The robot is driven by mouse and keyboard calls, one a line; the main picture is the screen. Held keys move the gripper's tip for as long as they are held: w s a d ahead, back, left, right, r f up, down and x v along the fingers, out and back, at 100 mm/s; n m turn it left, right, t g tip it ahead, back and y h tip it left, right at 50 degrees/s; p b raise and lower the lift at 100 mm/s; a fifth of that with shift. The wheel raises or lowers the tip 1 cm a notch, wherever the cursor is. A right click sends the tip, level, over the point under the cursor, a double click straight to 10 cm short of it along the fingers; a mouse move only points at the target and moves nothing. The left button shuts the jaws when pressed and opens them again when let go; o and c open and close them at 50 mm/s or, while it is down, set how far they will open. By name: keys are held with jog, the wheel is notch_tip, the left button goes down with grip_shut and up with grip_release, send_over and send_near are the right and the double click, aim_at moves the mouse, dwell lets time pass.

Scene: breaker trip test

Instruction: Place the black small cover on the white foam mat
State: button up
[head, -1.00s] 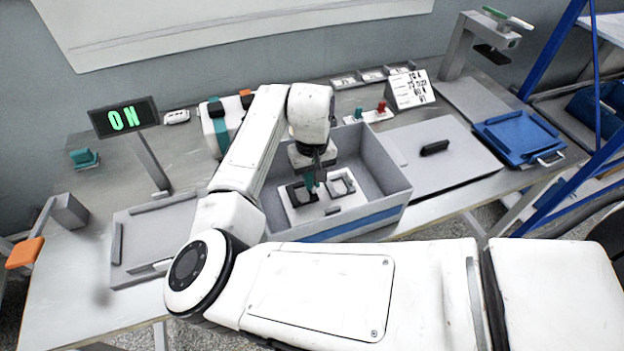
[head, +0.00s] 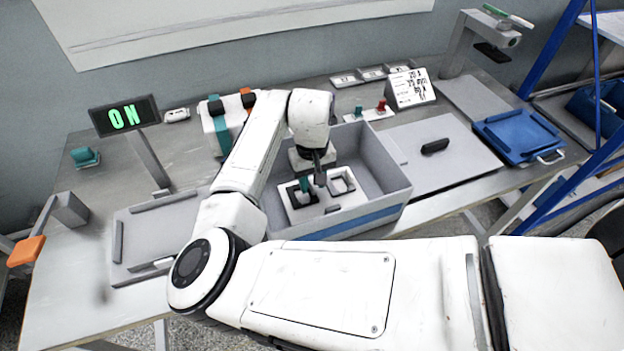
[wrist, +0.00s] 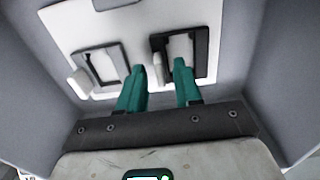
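A small black frame-shaped piece (wrist: 203,48), the best match for the black small cover, sits on a white slab (wrist: 85,22) at right in the wrist view. A similar grey frame (wrist: 101,66) is left of it. In the head view the white slab (head: 322,212) lies inside a grey box. My gripper (wrist: 160,82) has teal fingertips spread apart, the right one overlapping the black frame in the picture. I cannot tell if they touch it. My gripper also shows over the box in the head view (head: 313,182). Whether the slab is the foam mat is unclear.
The grey box (head: 385,190) has raised walls around my gripper. A pale flat panel (head: 465,165) with a black elongated piece (head: 434,147) lies to the right, beside a blue tray (head: 520,135). A grey tray (head: 150,235) and an ON display (head: 124,117) stand left.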

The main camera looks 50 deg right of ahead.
notch_tip(320, 180, up, 12)
jog(key=shift+r+b, duration=0.15)
jog(key=shift+b, duration=0.15)
dwell(0.6)
